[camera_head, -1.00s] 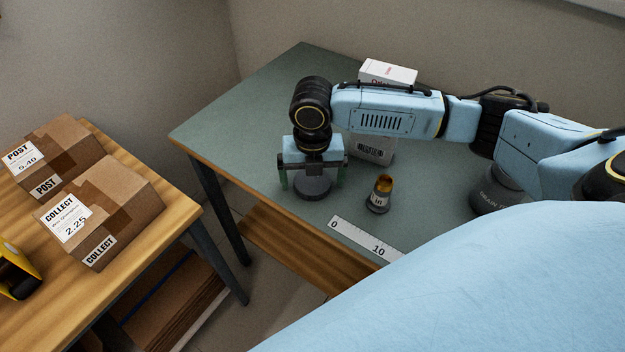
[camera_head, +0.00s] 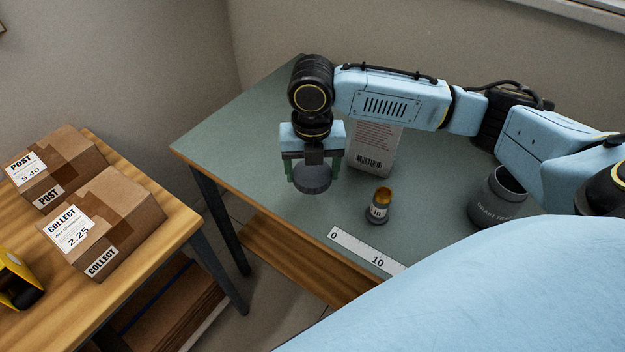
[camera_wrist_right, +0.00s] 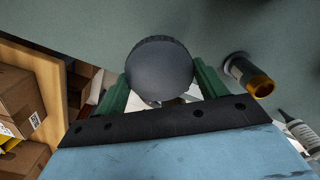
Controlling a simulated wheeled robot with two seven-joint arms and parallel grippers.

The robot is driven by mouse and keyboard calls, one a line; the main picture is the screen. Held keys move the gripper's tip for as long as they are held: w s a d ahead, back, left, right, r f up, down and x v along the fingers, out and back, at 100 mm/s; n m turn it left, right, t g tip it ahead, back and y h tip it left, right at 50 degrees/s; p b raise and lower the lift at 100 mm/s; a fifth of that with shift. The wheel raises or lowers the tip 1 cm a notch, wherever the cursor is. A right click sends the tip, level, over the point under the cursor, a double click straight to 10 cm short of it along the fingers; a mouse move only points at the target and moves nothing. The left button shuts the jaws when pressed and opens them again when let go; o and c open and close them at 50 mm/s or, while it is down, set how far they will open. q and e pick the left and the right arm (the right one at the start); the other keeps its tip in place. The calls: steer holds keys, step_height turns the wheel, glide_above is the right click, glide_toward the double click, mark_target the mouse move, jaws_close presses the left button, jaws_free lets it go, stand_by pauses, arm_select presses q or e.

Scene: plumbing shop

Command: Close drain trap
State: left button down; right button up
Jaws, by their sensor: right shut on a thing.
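The drain trap (camera_head: 497,197) is a dark grey open-topped cup with pale lettering. It stands upright on the green-grey bench at the right, partly behind my right arm. My right gripper (camera_head: 313,170) points down at the bench's left and is shut on a round dark grey cap (camera_head: 312,180), which appears held just above the bench top. In the right wrist view the cap (camera_wrist_right: 160,72) sits between the two green fingers. My right gripper is well left of the drain trap. My left gripper is not in view.
A small grey fitting with a brass-coloured top (camera_head: 377,206) stands between cap and trap. A white box with a barcode (camera_head: 372,150) stands behind it. A ruler strip (camera_head: 365,250) lies along the front edge. Cardboard boxes (camera_head: 103,222) sit on a separate wooden table at left.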

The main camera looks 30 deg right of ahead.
mark_target(312, 173)
steer(key=shift+r, duration=1.9)
steer(key=m, duration=0.4)
steer(key=a+m, duration=0.1)
steer(key=m, duration=0.1)
steer(key=shift+w+a+r, duration=0.1)
steer(key=shift+w+r, duration=0.1)
steer(key=shift+r, duration=0.15)
steer(key=m, duration=0.4)
steer(key=a+m, duration=0.1)
steer(key=m, duration=0.1)
steer(key=shift+w+r+m, duration=0.2)
steer(key=shift+r+m, duration=0.2)
steer(key=m, duration=0.4)
steer(key=shift+w+a+r, duration=0.1)
steer(key=shift+a+r, duration=0.15)
steer(key=shift+a, duration=0.1)
steer(key=m, duration=0.4)
steer(key=shift+w+a+r+m, duration=0.1)
steer(key=shift+a+r+m, duration=0.15)
steer(key=shift+a+m, duration=0.05)
steer(key=m, duration=0.3)
steer(key=a+m, duration=0.1)
steer(key=m, duration=0.2)
steer(key=r+m, duration=0.1)
steer(key=m, duration=0.1)
steer(key=shift+w+a+m, duration=0.15)
steer(key=shift+w+m, duration=0.05)
steer(key=shift+m, duration=0.2)
